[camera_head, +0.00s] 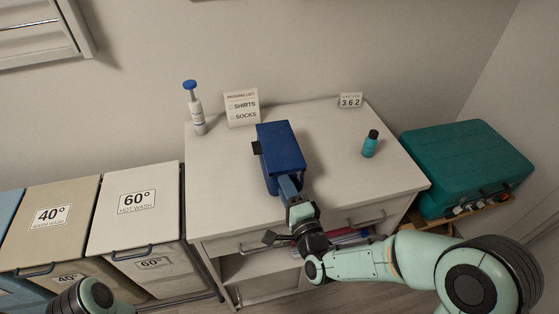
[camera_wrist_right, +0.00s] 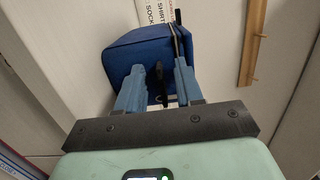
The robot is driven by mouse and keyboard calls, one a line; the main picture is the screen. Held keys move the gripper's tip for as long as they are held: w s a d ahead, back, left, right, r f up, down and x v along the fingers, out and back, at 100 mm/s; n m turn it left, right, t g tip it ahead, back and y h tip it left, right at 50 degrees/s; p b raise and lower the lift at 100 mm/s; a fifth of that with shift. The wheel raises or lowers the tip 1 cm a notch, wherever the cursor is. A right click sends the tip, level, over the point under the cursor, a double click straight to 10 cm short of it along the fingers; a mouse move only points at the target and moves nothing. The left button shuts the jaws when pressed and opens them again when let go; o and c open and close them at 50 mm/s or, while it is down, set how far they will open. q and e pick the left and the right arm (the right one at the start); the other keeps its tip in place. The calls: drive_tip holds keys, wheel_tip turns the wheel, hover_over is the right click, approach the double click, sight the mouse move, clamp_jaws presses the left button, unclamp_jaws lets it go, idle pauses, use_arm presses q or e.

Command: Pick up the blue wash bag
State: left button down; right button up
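The blue wash bag (camera_head: 281,147) sits on top of the white cabinet, with a small dark tab on its left side. My right gripper (camera_head: 287,183) is at the bag's near end. In the right wrist view, the bag (camera_wrist_right: 128,50) lies just beyond the right gripper's two blue fingers (camera_wrist_right: 158,75). The fingers stand apart, with a dark strap or handle showing between them. I cannot tell whether they touch the bag. My left gripper is out of view; only a part of my left arm shows at the bottom left.
The cabinet top (camera_head: 225,190) also holds a pump bottle (camera_head: 196,115), a packing list card (camera_head: 241,108), a number card (camera_head: 350,101) and a teal bottle (camera_head: 370,144). A teal case (camera_head: 465,160) stands to the right. Wash bins (camera_head: 135,205) stand to the left.

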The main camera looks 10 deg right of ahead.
clamp_jaws()
drive_tip(key=shift+r, duration=0.1)
